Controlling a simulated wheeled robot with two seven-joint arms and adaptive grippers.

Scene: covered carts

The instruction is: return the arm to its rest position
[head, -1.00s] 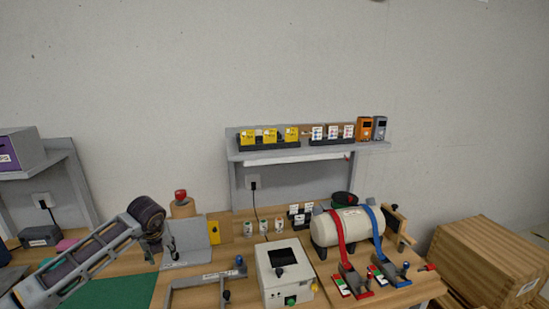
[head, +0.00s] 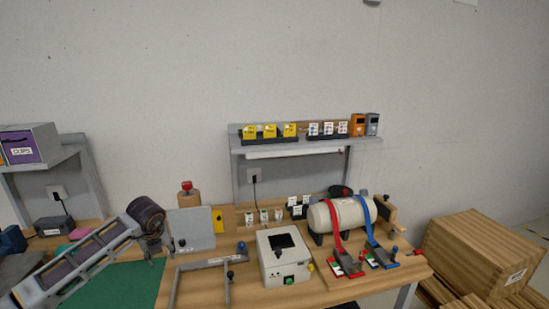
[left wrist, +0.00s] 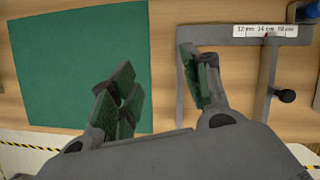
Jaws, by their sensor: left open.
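My left arm (head: 85,257) comes in from the left in the head view, reaching low over the workbench. My left gripper (head: 154,250) hangs at its end, small and dark, near the green mat (head: 120,285) and the grey upright plate (head: 190,229). In the left wrist view my left gripper (left wrist: 160,90) has its green-padded fingers wide apart with nothing between them. Below them lie bare wood, the green mat (left wrist: 60,60) at left and a grey frame (left wrist: 185,34) with a white label at right. My right arm is not in view.
A grey box with a dark screen (head: 284,257), a strapped cream tank (head: 342,216) and red and blue clamps stand on the bench. A shelf (head: 300,147) holds yellow and white cards. Wooden crates (head: 480,250) stand at right, a purple bin (head: 22,150) at left.

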